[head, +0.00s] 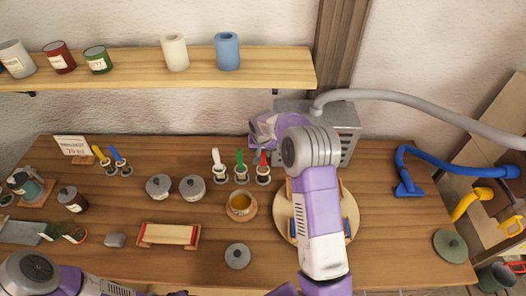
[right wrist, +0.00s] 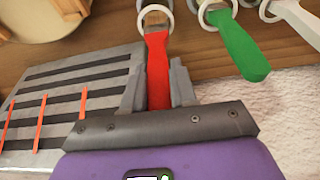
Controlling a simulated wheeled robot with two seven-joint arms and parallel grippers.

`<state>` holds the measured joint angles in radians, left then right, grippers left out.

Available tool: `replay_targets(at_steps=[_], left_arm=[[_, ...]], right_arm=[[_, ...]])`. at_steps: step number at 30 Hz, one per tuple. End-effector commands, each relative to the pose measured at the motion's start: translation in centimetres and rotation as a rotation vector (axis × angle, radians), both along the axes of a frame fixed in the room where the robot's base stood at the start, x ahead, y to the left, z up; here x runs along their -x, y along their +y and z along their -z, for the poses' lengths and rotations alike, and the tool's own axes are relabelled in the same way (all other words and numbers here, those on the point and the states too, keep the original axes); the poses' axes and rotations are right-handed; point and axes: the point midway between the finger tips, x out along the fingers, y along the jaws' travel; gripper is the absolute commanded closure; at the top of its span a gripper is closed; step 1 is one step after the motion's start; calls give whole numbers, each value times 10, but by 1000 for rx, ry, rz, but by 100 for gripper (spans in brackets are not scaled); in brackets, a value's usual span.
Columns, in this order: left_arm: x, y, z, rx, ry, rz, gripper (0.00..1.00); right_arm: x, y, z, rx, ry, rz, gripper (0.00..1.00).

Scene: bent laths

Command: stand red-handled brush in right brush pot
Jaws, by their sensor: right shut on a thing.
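The red-handled brush (head: 263,157) stands upright in the rightmost of three small ringed brush pots on the table. This right brush pot (head: 263,178) also shows in the right wrist view (right wrist: 142,5), with the red handle (right wrist: 157,62) rising from its ring. My right gripper (right wrist: 157,95) is shut on the red handle, with one grey finger on each side. In the head view my right gripper (head: 262,147) is at the handle's top, partly hidden by my arm. The brush's lower end is hidden inside the pot. My left gripper cannot be made out; only the left arm shows at the lower left.
A green-handled brush (head: 240,160) and a white-handled brush (head: 216,160) stand in pots just left. An amber-filled cup (head: 240,204) sits in front. A grey slotted box (head: 345,118) with a hose stands behind my arm. A round board (head: 283,222) lies partly under it.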

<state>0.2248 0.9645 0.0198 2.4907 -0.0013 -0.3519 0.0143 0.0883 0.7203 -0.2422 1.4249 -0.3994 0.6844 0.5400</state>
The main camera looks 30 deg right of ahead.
Motion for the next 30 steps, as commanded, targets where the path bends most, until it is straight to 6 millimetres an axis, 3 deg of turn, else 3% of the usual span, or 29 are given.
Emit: replay_targets(at_steps=[2,3,8,19,30], left_arm=[[0,0,0,0,0,0,57],[0,0,0,0,0,0,57],[0,0,0,0,0,0,57],[0,0,0,0,0,0,57],[0,0,3,0,0,0,57]], right_arm=[[0,0,0,0,0,0,100],[0,0,0,0,0,0,69],[0,0,0,0,0,0,44],[1,1,-7,0,-2,0,43],[14,9,-62,0,-2,-1,43]])
